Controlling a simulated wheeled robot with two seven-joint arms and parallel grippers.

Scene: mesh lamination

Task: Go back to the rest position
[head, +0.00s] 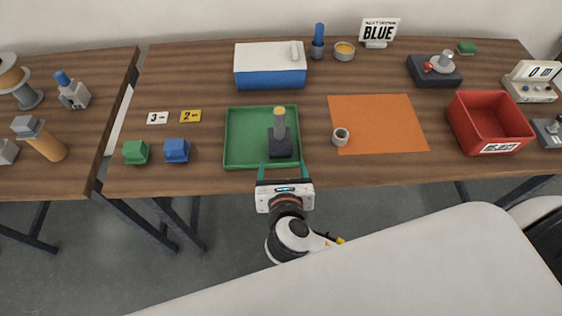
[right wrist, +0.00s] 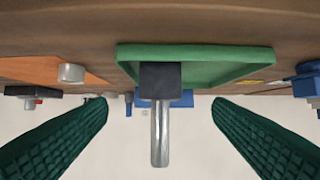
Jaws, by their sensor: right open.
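My right gripper (head: 284,170) is open and empty at the front edge of the table, just in front of the green tray (head: 236,138). Its two green fingers stand wide apart, and in the right wrist view the open jaws (right wrist: 158,108) hold nothing. A dark upright tool (head: 279,146) with a grey shaft and tan top stands in the tray near its right front. It also shows between the fingers in the right wrist view (right wrist: 160,82), apart from both. That view is upside down. My left gripper is not in view.
A blue and white box (head: 270,76) stands behind the tray. An orange mat (head: 380,118) with a small grey cup (head: 340,137) lies to the right, then a red bin (head: 488,120). Green (head: 136,152) and blue (head: 176,150) blocks sit left. A pale surface (head: 420,262) fills the lower right.

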